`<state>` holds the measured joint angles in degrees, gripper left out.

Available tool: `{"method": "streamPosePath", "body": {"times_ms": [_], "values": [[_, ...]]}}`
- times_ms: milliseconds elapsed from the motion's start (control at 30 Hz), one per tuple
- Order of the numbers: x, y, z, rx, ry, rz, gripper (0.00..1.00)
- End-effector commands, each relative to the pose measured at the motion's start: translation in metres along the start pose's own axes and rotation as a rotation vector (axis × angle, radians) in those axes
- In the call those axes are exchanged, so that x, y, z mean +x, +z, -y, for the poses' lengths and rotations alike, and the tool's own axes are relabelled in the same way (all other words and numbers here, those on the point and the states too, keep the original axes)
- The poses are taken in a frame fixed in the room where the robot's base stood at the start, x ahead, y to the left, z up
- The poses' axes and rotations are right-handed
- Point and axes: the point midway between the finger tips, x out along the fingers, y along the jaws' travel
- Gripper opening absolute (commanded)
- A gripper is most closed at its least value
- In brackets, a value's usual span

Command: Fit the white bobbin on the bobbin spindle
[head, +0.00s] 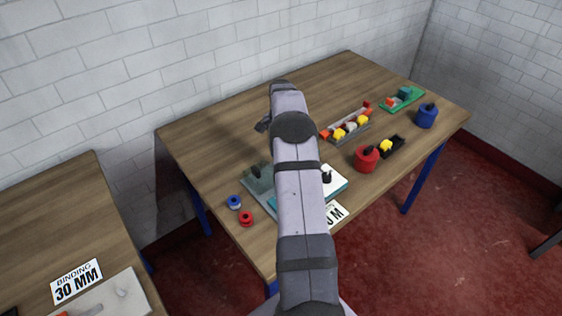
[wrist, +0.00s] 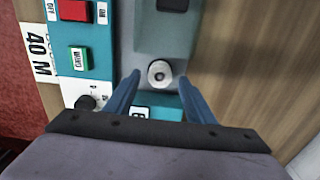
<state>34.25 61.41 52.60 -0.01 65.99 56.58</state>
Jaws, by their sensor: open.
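A small pale round piece with a darker centre, which looks like the white bobbin (wrist: 159,74), stands on the grey plate of the winder (wrist: 150,40) in the wrist view. A greyish tip shows in its middle; I cannot tell how far down the bobbin sits on the spindle. My gripper (wrist: 160,80) is open, with one blue finger on each side of the bobbin, apart from it. In the head view my arm hides the bobbin and most of the winder, whose grey-green base (head: 257,180) shows beside the arm.
A red button (wrist: 73,10), a green button (wrist: 79,58) and a black knob (wrist: 85,103) lie left of the gripper. A blue bobbin (head: 234,202) and a red bobbin (head: 246,219) stand near the table's left edge. A rack of coloured pieces (head: 347,128) is at right.

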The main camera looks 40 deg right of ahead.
Motion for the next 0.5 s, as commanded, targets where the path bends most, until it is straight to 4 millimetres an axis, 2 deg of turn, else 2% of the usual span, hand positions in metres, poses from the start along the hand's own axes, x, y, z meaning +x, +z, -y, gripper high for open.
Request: {"method": "streamPosePath", "body": {"times_ms": [300, 500], "values": [[-0.039, 0.000, 0.001, 0.000, -0.002, -0.001, 0.50], [-0.049, 0.000, 0.000, 0.000, -0.001, 0.000, 0.50]]}}
